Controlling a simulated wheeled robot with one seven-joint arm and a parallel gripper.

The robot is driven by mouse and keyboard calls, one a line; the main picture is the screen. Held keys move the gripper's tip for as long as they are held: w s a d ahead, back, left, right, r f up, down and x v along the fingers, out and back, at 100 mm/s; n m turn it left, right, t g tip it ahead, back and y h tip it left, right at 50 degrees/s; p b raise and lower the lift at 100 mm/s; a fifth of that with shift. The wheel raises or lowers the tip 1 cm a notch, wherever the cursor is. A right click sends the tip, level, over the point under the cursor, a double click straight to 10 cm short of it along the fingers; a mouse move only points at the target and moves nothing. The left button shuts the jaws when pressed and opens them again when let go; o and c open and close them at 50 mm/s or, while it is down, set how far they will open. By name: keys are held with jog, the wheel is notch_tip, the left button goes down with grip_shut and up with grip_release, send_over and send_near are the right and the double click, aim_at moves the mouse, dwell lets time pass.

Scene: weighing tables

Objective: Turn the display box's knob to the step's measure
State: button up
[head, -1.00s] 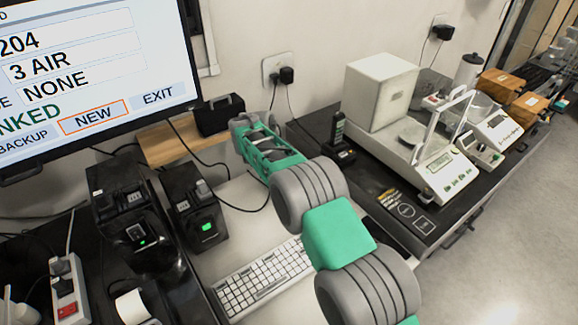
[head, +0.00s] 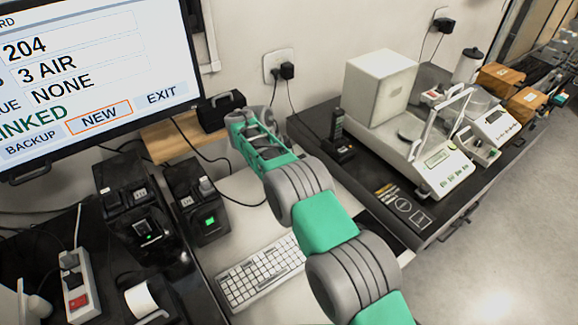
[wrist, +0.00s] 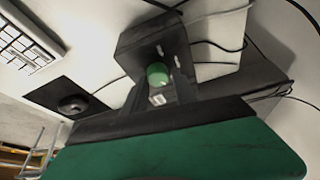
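A black box (head: 221,112) stands on the wooden shelf by the wall in the head view; I take it for the display box. In the wrist view a dark box (wrist: 150,42) carries a round green knob (wrist: 158,75). My gripper (wrist: 160,82) reaches toward this box, its two dark fingers on either side of the knob, with a narrow gap between them. I cannot tell whether a finger touches the knob. In the head view my gripper (head: 236,122) is right beside the shelf box, and its fingertips are hidden. The box's display face is not readable.
A monitor (head: 98,118) hangs at the left. Two black devices with green lights (head: 142,228) (head: 207,218) stand below it, beside a keyboard (head: 262,272). A balance (head: 440,165) and a handset (head: 338,130) sit on the right table. Cables hang near the shelf.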

jog(key=o, duration=0.3)
jog(key=p+v, duration=0.2)
jog(key=v, duration=0.5)
jog(key=shift+r+p, duration=0.35)
jog(key=shift+p, duration=0.05)
